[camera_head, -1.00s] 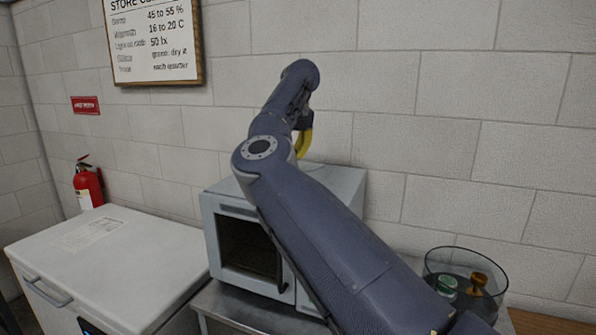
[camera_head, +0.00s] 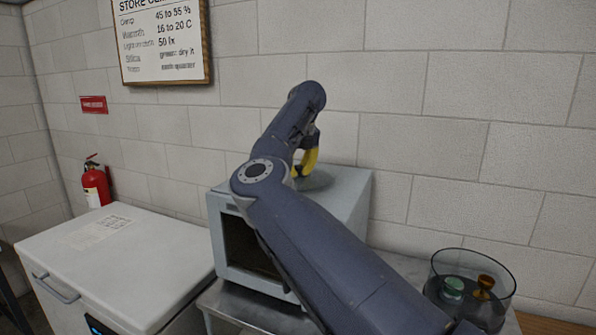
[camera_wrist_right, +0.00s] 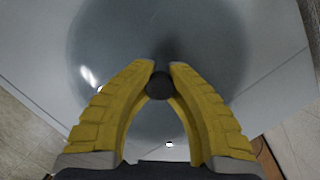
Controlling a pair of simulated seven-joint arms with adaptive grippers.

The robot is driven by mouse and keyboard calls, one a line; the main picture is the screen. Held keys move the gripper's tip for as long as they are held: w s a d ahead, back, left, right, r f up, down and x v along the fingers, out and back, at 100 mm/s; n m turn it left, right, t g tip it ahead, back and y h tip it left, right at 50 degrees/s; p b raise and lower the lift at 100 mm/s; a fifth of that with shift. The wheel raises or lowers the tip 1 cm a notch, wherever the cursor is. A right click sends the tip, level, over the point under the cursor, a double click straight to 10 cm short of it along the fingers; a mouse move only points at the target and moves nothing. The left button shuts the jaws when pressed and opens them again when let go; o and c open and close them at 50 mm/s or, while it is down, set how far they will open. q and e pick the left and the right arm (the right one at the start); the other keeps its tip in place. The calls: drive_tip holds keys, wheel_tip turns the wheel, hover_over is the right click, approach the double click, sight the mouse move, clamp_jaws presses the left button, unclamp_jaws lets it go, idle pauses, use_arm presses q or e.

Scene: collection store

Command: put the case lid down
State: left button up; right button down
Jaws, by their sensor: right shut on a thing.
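The case lid (camera_head: 318,181) is a round, see-through grey disc at the top of the grey cabinet (camera_head: 345,195) in the head view. Its dark knob (camera_wrist_right: 160,86) shows in the right wrist view, where the lid (camera_wrist_right: 110,50) spreads out behind the fingers. My right gripper (camera_head: 302,172) has yellow fingers and is shut on the knob; its fingertips (camera_wrist_right: 160,72) close around it. The lid is at or just above the cabinet top; I cannot tell if it touches. My arm hides part of the cabinet front. My left gripper is not in view.
An open glass bowl (camera_head: 437,268) holding a green-topped item (camera_head: 453,288) and a brown item (camera_head: 485,285) stands at the right. A white chest (camera_head: 150,255) stands at the left, a fire extinguisher (camera_head: 96,186) behind it. A brick wall rises behind the cabinet.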

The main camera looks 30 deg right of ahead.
sight(302, 179)
drive_tip(key=shift+f, duration=0.1)
drive_tip(key=c, duration=1.3)
unclamp_jaws()
drive_tip(key=v, duration=1.2)
